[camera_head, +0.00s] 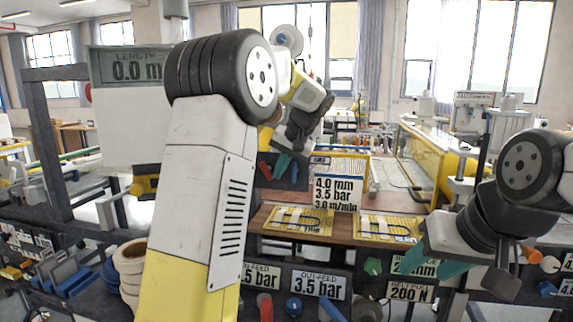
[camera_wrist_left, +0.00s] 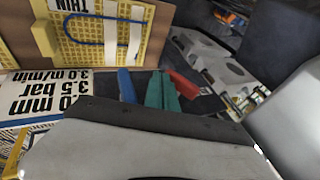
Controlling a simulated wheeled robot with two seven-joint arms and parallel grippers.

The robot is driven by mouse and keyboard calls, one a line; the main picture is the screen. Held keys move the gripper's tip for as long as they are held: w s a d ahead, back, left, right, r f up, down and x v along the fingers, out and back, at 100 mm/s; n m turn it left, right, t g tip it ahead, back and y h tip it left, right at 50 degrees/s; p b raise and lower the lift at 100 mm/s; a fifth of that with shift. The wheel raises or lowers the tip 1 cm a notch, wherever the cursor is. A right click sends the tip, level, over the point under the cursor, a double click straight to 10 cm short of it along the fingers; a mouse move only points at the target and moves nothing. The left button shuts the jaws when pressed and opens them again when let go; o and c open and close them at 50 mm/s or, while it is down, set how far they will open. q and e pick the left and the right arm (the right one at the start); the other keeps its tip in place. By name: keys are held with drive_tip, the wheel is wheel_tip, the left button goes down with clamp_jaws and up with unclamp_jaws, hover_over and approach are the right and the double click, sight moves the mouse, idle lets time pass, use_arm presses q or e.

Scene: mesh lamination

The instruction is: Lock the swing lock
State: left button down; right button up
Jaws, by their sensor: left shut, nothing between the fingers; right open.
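My left gripper (camera_head: 281,166) hangs at the middle of the head view, beyond my raised left arm, with its teal fingers shut and empty. In the left wrist view its fingers (camera_wrist_left: 162,92) lie between a red lever-like part (camera_wrist_left: 184,85) and a blue part (camera_wrist_left: 127,86). The red part (camera_head: 265,171) shows beside the fingers in the head view too. I cannot tell whether the fingers touch either part, or which is the swing lock. My right gripper (camera_head: 430,270) is open and empty at the front right, above the front panel.
A sign reading 4.0 mm, 3.5 bar (camera_head: 334,193) stands behind a brown table (camera_head: 340,233) with yellow mesh sample cards (camera_head: 298,219). Below are labelled panels with a red lever (camera_head: 265,306), blue knob (camera_head: 293,307) and green knob (camera_head: 372,266).

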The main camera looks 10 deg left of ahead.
use_arm(q)
drive_tip(key=v, duration=0.7)
drive_tip(key=shift+r, duration=0.3)
drive_tip(key=shift+d, duration=0.1)
